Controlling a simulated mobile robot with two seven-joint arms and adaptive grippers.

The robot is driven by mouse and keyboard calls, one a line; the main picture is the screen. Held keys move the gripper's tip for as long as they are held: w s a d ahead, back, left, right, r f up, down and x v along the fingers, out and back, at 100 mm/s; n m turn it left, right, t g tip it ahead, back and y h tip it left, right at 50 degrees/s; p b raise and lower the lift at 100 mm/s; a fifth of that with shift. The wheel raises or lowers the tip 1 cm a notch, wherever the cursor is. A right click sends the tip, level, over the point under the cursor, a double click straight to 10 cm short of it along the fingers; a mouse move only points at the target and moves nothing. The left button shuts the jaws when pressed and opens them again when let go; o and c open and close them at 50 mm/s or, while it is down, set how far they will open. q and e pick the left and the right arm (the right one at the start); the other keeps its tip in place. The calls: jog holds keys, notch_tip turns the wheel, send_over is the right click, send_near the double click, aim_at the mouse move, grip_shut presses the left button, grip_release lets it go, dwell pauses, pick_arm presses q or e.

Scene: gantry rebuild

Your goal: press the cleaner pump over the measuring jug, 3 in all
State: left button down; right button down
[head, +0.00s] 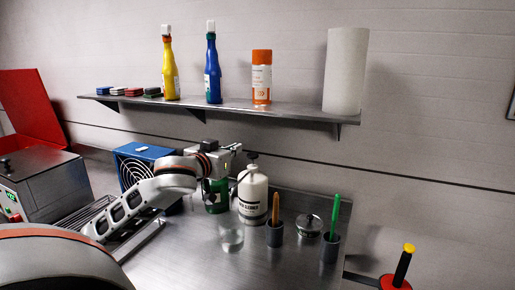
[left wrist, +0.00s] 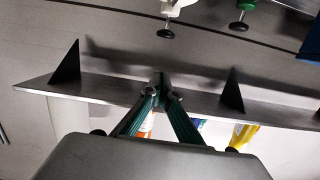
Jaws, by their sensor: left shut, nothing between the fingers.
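The cleaner pump (head: 253,196), a white bottle with a black pump top, stands upright on the steel worktop. The clear measuring jug (head: 230,237) stands in front of it and slightly left. My left gripper (head: 240,150) is raised beside the black pump top. In the left wrist view, which is upside down, its fingers (left wrist: 160,85) are shut and empty, with the shelf behind them. The cleaner's black pump top (left wrist: 166,33) shows apart from the fingertips there. I cannot tell the exact gap. My right gripper is not in view.
A green pump bottle (head: 216,202) stands left of the cleaner, partly hidden by my arm. Two dark cups (head: 275,236) (head: 330,248) and a lidded metal pot (head: 310,225) stand right. A blue fan unit (head: 133,165) is left. The wall shelf (head: 290,112) holds bottles and a paper roll.

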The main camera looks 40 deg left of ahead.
pick_arm(q)
send_over(253, 156)
jog(key=s, duration=0.3)
jog(key=f, duration=0.1)
jog(key=w+f, duration=0.1)
jog(key=f, duration=0.1)
jog(key=shift+w+a+f+p, duration=0.1)
jog(key=shift+w+f+p, duration=0.05)
jog(key=shift+f+p, duration=0.15)
jog(key=shift+w+f, duration=0.1)
jog(key=shift+f, duration=0.5)
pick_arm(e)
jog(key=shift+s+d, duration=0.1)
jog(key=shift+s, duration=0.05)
pick_arm(q)
jog(key=shift+f, duration=0.1)
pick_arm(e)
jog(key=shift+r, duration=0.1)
